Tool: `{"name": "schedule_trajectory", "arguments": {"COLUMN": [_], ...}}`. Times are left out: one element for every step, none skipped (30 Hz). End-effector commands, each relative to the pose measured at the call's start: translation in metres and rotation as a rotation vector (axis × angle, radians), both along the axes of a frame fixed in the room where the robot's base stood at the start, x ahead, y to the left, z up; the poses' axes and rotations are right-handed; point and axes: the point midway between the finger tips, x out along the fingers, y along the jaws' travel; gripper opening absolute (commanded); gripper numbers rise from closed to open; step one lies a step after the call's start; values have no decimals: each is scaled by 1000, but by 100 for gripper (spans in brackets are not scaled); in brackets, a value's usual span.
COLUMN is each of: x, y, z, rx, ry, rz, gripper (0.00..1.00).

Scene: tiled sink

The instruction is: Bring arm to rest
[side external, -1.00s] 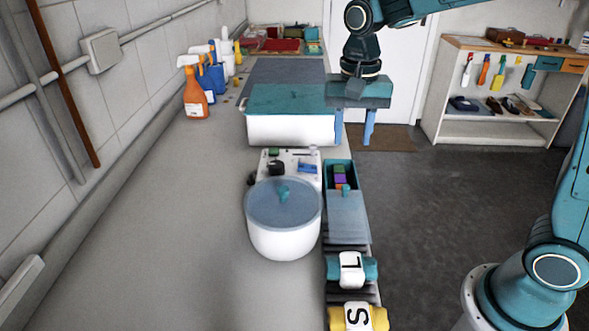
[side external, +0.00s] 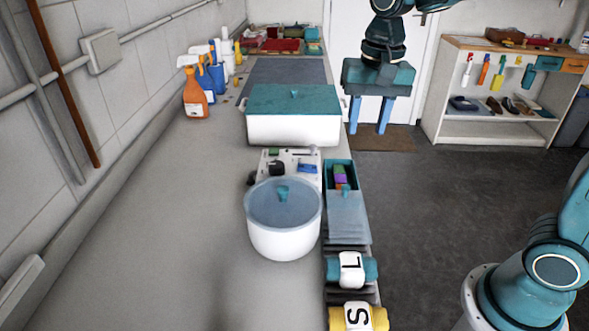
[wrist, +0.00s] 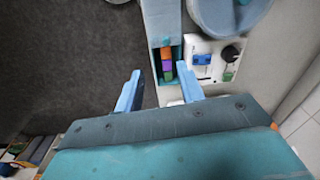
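My gripper (side external: 369,115) is open and empty in the side external view, with its two blue fingers pointing down. It hangs in the air to the right of the counter, beside the white rectangular pot with a teal lid (side external: 293,122). In the wrist view my gripper (wrist: 160,88) also shows apart-standing fingers with nothing between them that touches both. Beyond the fingers lies the narrow box (wrist: 154,56) with coloured blocks, which is also in the side external view (side external: 347,214).
A round white pot with a blue-grey lid (side external: 283,225) stands on the counter (side external: 170,240). Rolls marked L (side external: 351,270) and S (side external: 358,317) lie at the edge. Spray bottles (side external: 196,95) stand by the wall. Shelves (side external: 500,105) are at the right; the floor between is open.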

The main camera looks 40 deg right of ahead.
Motion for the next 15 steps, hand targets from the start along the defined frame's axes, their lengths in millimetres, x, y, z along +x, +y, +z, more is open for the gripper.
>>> {"name": "schedule_trajectory", "arguments": {"x": [-9,-14,-21,-26,-31,-38,-44,-49,-56,-62,-67,-74,-79,-84,-91], "y": [-1,-2,-3,-4,-5,-6,-6,-7,-8,-9,-9,-10,-11,-12,-12], "z": [5,7,10,11,13,15,17,18,19,20,21,22,22,22,22], "rx": [-2,-2,-5,-7,-9,-14,-16,-20,-25,-29,-34,-40,-45,-51,-59], "ry": [-22,-34,-50,-64,-77,-95,-108,-120,-139,-150,-164,-181,-194,-207,-222], "rz": [26,44,71,91,112,140,160,181,208,228,248,275,295,316,343], "gripper": [38,38,38,38,38,38,38,38,38,38,38,38,38,38,38]}}
